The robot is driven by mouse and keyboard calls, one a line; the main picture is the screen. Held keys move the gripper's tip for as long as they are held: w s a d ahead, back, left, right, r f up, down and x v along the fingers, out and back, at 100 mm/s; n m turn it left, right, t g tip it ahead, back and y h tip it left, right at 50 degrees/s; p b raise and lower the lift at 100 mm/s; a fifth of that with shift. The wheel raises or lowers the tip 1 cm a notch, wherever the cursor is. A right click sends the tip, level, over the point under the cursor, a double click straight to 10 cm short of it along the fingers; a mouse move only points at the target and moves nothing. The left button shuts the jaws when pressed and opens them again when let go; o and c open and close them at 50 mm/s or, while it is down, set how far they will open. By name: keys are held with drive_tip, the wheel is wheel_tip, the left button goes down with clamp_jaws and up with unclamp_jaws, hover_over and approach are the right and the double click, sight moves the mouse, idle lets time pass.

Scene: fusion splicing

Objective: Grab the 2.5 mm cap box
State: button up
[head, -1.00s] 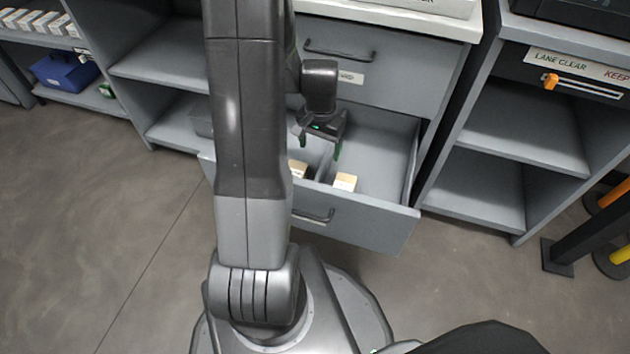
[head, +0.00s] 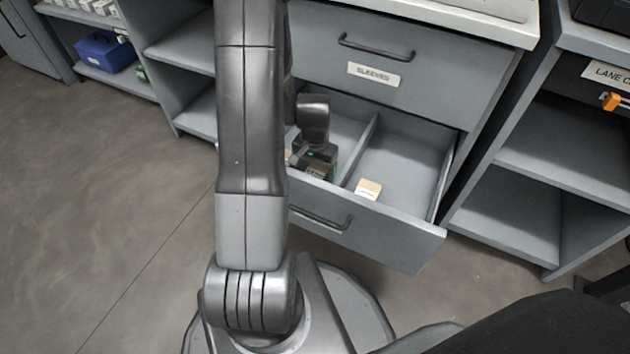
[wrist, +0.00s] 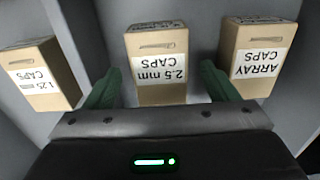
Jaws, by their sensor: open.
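The 2.5 mm cap box (wrist: 158,62) is a tan carton with a white label reading "2.5 mm CAPS", upside down in the wrist view. It stands in the open drawer (head: 365,228). My gripper (wrist: 160,88) is open, with one green finger on each side of the box's near end. In the head view my gripper (head: 312,165) is down in the drawer's left part, and my arm and gripper hide the box there.
In the wrist view a 1.25 caps box (wrist: 40,75) stands left, beyond a divider, and an ARRAY caps box (wrist: 258,58) stands close on the right. A closed drawer labelled SLEEVES (head: 373,74) is above. Open shelves (head: 540,150) stand at right.

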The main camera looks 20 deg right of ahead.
wheel_tip(320, 180, down, 2)
drive_tip(key=shift+f+b, duration=0.25)
drive_tip(key=shift+b, duration=0.05)
drive_tip(key=shift+r, duration=0.1)
drive_tip(key=c, duration=1.1)
